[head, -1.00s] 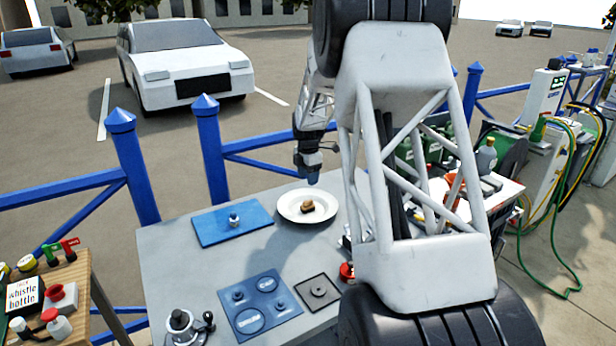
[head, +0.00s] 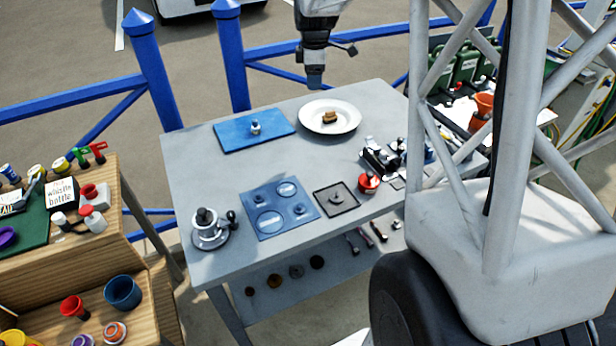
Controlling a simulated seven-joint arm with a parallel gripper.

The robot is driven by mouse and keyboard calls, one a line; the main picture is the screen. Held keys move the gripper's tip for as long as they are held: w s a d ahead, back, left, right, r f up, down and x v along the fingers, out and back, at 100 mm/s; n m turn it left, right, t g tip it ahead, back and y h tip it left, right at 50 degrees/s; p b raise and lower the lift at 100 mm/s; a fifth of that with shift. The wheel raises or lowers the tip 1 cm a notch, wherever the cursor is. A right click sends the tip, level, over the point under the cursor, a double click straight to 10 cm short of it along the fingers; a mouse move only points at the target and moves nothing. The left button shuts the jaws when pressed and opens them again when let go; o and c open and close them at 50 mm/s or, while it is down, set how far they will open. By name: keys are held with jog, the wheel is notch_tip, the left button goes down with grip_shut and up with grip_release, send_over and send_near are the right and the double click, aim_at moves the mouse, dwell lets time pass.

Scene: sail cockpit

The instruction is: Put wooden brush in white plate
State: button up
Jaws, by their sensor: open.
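The white plate (head: 349,126) lies on the back right part of the grey table. A small brown block-like thing, which looks like the wooden brush (head: 329,117), rests inside the plate near its middle. My gripper (head: 315,80) hangs above the table's back edge, up and slightly left of the plate in the picture. It is apart from the brush and plate. Its fingers are small and dark here, and nothing shows held between them.
A blue mat (head: 232,138) with a small knob-like piece lies left of the plate. A blue-grey panel (head: 262,232), a dark square tray (head: 345,210), a red round piece (head: 368,183) and a metal device (head: 208,230) stand nearer. Blue railing (head: 232,60) runs behind the table.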

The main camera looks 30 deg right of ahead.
jog(key=s+a+r+m, duration=0.3)
jog(key=s+a+r, duration=0.1)
jog(key=s+a, duration=0.4)
jog(key=s+a+m, duration=0.3)
jog(key=s+a, duration=0.1)
jog(key=s, duration=0.6)
jog(key=s+a+m+t, duration=0.1)
jog(key=s+a+m, duration=0.3)
jog(key=s, duration=0.6)
jog(key=s+a+m+t, duration=0.1)
jog(key=s+a+m, duration=0.2)
jog(key=s, duration=0.7)
jog(key=shift+a+f+m, duration=0.15)
jog(key=shift+a+m, duration=0.15)
jog(key=shift+a, duration=0.4)
